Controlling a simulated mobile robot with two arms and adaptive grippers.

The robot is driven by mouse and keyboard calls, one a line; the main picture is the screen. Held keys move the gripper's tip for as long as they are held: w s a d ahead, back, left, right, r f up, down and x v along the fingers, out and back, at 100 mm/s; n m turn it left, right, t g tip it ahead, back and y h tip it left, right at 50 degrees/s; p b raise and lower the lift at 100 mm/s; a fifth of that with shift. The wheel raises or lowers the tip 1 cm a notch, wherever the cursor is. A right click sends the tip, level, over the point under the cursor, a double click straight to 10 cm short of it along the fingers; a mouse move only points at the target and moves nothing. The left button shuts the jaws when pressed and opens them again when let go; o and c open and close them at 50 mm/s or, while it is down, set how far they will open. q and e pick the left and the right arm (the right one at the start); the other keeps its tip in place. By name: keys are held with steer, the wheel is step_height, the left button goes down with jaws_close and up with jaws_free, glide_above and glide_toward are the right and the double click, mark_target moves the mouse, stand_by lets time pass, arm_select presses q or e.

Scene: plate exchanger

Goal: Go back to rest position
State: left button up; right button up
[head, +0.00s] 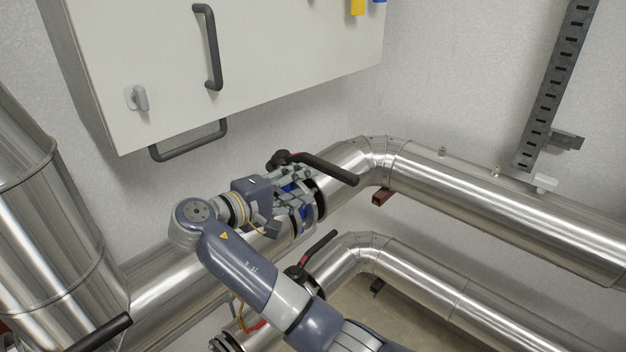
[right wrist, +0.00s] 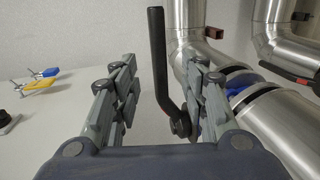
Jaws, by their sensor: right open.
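My right gripper (head: 300,190) is beside the upper silver pipe in the head view, close to a black valve lever (head: 328,168). In the right wrist view its two fingers (right wrist: 158,78) are spread apart. The lever (right wrist: 158,58) shows between them there, upright in the picture, with its pivot near the right finger. I cannot tell whether a finger touches it. The fingers hold nothing that I can see. My left gripper is in neither view.
A pale cabinet (head: 270,65) with dark handles hangs above. A second black lever (head: 318,249) sits on the lower pipe (head: 420,268), close to my right forearm. A slotted grey rail (head: 552,90) is on the right wall. A wide metal vessel (head: 50,235) stands at left.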

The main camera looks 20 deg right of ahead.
steer(key=shift+s+a, duration=0.2)
steer(key=shift+a, duration=0.15)
